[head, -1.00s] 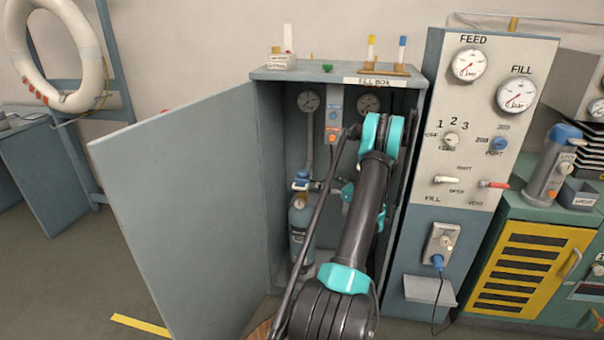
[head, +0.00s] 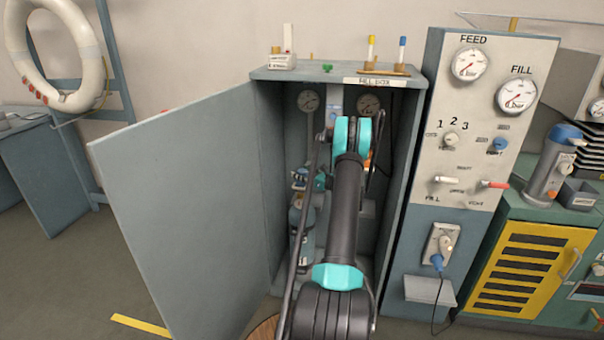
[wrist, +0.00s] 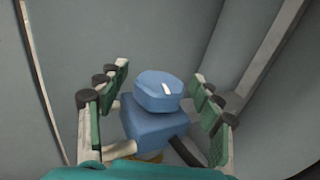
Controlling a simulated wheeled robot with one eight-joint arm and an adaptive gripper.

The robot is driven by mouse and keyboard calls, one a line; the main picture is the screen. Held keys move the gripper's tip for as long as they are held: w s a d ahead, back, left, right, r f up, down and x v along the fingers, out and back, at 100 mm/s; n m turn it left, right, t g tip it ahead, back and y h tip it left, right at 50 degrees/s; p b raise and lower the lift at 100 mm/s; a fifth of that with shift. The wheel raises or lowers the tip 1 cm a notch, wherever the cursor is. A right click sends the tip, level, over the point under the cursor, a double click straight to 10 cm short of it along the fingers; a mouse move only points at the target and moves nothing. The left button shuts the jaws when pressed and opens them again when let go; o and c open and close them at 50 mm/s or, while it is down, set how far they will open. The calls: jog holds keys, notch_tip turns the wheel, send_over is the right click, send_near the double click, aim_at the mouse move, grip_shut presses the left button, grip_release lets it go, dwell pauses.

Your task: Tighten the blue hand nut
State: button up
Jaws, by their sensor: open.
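The blue hand nut (wrist: 158,90) shows in the wrist view as a rounded blue cap with a white mark, above a blue block (wrist: 155,122). My gripper (wrist: 160,82) is open, with its green-padded fingers to the left and right of the nut and visible gaps on both sides. In the head view, my gripper (head: 318,181) is inside the open cabinet, close to the top of a blue-grey cylinder (head: 300,222). My arm covers part of the cabinet inside, and the nut is too small there to make out clearly.
The cabinet (head: 262,140) stands around my arm, with its door (head: 185,210) swung open to the left. Gauges (head: 308,101) hang at its back. A panel (head: 490,130) with dials and levers stands to the right.

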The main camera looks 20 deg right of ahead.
jog(key=shift+c, duration=0.3)
jog(key=c, duration=1.2)
jog(key=shift+o, duration=0.2)
jog(key=shift+m+h, duration=0.3)
jog(key=shift+h, duration=0.2)
jog(key=m+t+h, duration=0.1)
jog(key=m+h, duration=0.1)
jog(key=h, duration=0.2)
jog(key=shift+a+m+t, duration=0.1)
jog(key=shift+m+t, duration=0.3)
jog(key=m+h, duration=0.2)
jog(key=h, duration=0.1)
jog(key=m+h, duration=0.2)
jog(key=h, duration=0.2)
jog(key=shift+m, duration=0.3)
jog(key=m+g+h, duration=0.1)
jog(key=h, duration=0.1)
jog(key=m+h, duration=0.2)
jog(key=h, duration=0.1)
jog(key=shift+m+g+h, duration=0.3)
jog(key=shift+g, duration=0.1)
jog(key=shift+d+m+g+h, duration=0.15)
jog(key=shift+m+g+h, duration=0.85)
jog(key=shift+h, duration=0.2)
jog(key=shift+d+m+g+h, duration=0.1)
jog(key=shift+m+g+h, duration=0.9)
jog(key=shift+h, duration=0.2)
